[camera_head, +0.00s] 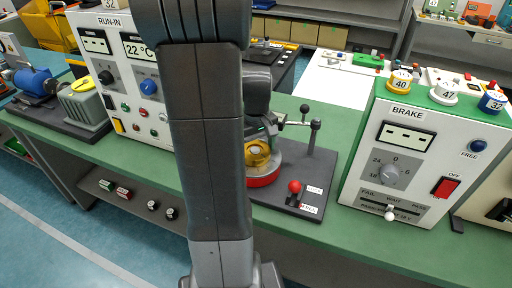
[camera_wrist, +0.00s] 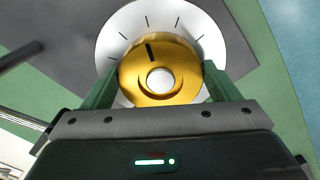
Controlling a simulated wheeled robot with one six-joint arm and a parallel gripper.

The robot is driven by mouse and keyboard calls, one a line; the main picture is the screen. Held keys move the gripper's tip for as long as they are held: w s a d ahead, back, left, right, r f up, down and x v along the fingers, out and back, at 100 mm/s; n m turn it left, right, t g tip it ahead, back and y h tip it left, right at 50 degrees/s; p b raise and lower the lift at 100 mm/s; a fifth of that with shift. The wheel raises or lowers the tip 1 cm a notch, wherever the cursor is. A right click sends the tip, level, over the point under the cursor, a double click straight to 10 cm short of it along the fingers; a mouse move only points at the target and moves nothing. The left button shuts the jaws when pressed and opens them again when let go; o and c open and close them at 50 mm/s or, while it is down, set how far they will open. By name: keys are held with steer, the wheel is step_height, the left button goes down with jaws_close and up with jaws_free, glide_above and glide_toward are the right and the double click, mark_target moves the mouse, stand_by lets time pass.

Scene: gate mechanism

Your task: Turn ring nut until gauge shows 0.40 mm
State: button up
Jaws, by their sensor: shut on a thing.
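The gold ring nut (camera_wrist: 135,85) is in the middle of the wrist view, with a pale hub at its centre and a dark index mark at its upper left. It sits over a white disc (camera_wrist: 200,30) with dark tick marks. My gripper (camera_wrist: 160,76) has its green fingers on either side of the nut and is shut on it. In the head view the nut (camera_head: 257,153) shows above a red-rimmed round base (camera_head: 263,180), partly hidden by my arm. I cannot make out a gauge reading in mm in either view.
A red-knobbed lever (camera_head: 294,187) with two labels stands right of the nut on the dark plate. A post with a crossbar (camera_head: 315,125) rises behind it. The BRAKE box (camera_head: 405,150) is at right, the RUN-IN box (camera_head: 120,75) at left, on the green bench (camera_head: 345,235).

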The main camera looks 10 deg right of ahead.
mark_target(256, 151)
stand_by(0.5)
steer(key=o, duration=0.9)
steer(key=shift+r, duration=0.15)
step_height(256, 151, up, 14)
steer(key=shift+f, duration=0.2)
step_height(256, 151, down, 14)
steer(key=shift+r, duration=0.1)
stand_by(0.3)
stand_by(0.4)
